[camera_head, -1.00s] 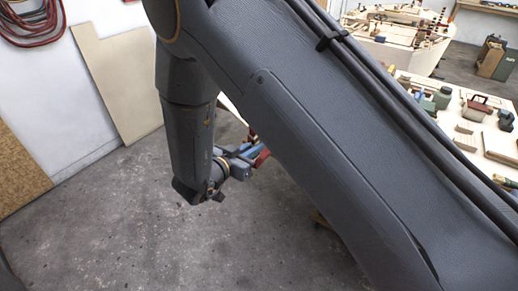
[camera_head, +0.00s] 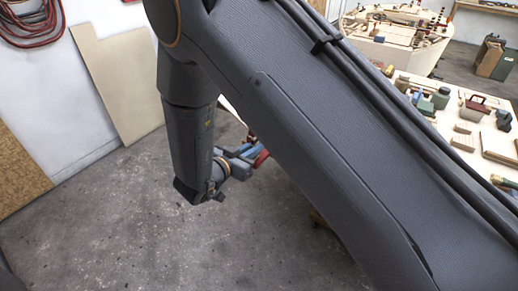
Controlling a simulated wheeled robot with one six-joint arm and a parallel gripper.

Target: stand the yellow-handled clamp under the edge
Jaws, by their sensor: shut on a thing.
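Any edge near my gripper is hidden by my arm.
A light bench (camera_head: 470,170) at the right holds boxes, blocks and tools. A plywood sheet (camera_head: 118,85) leans on the left wall and a cork-like board (camera_head: 20,165) stands further left. The grey floor (camera_head: 130,230) at lower left is clear.

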